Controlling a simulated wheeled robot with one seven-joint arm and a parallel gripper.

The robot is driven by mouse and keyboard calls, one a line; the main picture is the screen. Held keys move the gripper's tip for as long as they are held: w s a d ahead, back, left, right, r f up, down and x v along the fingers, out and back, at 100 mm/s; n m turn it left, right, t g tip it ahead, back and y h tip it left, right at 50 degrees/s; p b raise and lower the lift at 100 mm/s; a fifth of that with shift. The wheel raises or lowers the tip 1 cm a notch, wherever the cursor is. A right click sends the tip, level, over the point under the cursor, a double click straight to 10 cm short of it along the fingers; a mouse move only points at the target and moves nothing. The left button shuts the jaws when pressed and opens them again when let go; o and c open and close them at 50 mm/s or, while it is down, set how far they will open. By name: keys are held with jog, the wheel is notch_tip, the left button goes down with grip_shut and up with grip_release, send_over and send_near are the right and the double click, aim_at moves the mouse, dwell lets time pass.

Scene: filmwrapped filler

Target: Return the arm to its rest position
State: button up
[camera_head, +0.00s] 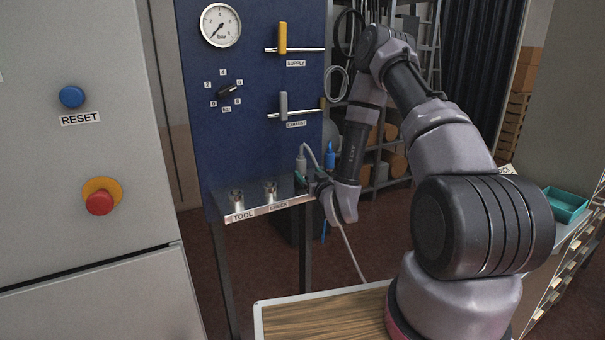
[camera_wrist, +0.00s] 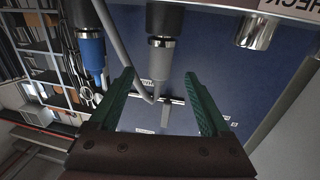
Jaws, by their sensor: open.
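My gripper (camera_head: 303,180) is at the right end of the metal shelf (camera_head: 285,200) on the blue panel, with my arm bent down to it from the right. In the wrist view its two green fingers (camera_wrist: 159,75) are spread apart with nothing between them. A grey hose connector (camera_head: 301,163) stands at the shelf's right end beside the fingers. In the wrist view the grey connector (camera_wrist: 161,58) shows just beyond the fingertips, apart from them as far as I can tell. A blue connector (camera_head: 330,155) is to its right.
Two metal sockets, one above the TOOL label (camera_head: 239,216) and one above CHECK, stand on the shelf. The panel (camera_head: 245,130) carries a gauge, a dial, and yellow and grey levers. A grey cabinet (camera_head: 75,200) stands left.

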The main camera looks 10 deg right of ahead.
jog(key=w+d+r+m+g+h, duration=0.1)
jog(key=d+r, duration=0.1)
jog(key=r, duration=0.5)
jog(key=w+d+r+m+g+h, duration=0.1)
jog(key=d+r+m, duration=0.15)
jog(key=r, duration=0.35)
jog(key=s+d+r+g, duration=0.25)
jog(key=s+r, duration=0.35)
jog(key=r, duration=0.3)
jog(key=s+r+g, duration=0.2)
jog(key=s+r, duration=0.1)
jog(key=s, duration=0.6)
jog(key=s+a+r+m+g+y, duration=0.1)
jog(key=s+r+g, duration=0.1)
jog(key=s, duration=0.8)
jog(key=s+a+r+m+g, duration=0.1)
jog(key=s+r, duration=0.3)
jog(key=s, duration=0.6)
jog(key=shift+a+r+g, duration=0.25)
jog(key=shift+r+g, duration=0.1)
jog(key=shift+g, duration=0.3)
